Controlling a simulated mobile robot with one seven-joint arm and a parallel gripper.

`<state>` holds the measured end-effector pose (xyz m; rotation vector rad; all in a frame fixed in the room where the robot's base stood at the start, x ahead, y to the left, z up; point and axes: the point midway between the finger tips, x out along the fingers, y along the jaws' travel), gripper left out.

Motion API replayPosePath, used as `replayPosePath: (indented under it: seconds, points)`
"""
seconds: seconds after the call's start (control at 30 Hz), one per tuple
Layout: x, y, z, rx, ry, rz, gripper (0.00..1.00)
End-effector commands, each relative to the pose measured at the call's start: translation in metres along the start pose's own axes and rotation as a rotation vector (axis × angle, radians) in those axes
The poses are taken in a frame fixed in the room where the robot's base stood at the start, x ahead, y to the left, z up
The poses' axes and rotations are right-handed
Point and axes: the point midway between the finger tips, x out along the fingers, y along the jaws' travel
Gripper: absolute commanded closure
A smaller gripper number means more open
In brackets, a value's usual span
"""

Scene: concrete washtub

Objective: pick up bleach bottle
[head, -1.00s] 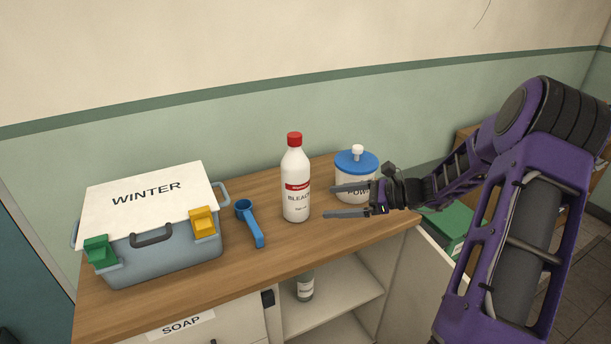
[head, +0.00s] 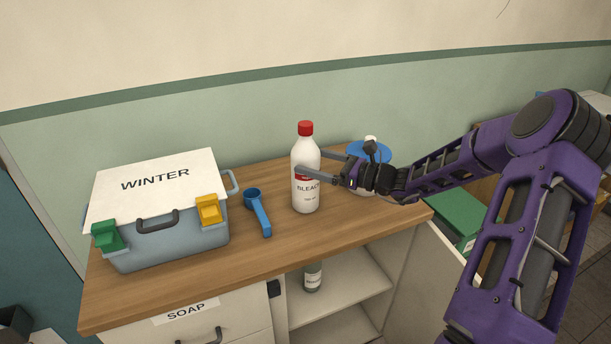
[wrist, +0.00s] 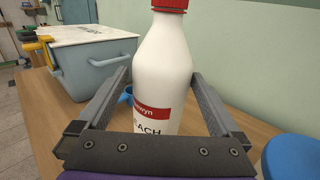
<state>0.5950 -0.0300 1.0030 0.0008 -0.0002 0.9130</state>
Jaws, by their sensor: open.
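The bleach bottle (head: 305,185) is white with a red cap and a red label band. It stands upright on the wooden counter, right of the blue scoop. My gripper (head: 312,163) is open and comes in from the right, with its fingers at the upper part of the bottle. In the wrist view the bottle (wrist: 163,75) stands between my two spread fingers (wrist: 165,85), one on each side. I cannot tell whether either finger touches it. The bottle's lower part is hidden there by the gripper body.
A blue-grey box with a white WINTER lid (head: 156,182) sits at the counter's left. A blue scoop (head: 259,212) lies between box and bottle. A blue-lidded tub (head: 383,155) stands right, partly behind my gripper. The counter front (head: 240,262) is clear.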

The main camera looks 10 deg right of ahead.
Motion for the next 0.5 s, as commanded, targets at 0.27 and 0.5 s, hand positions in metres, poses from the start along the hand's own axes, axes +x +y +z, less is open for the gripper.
replayPosePath:
  seconds: [0.27, 0.5]
  points:
    - [0.019, -0.001, -0.002, 0.000, 0.000, 0.002, 0.00]
    - [0.053, -0.002, -0.003, -0.001, 0.000, 0.002, 0.00]
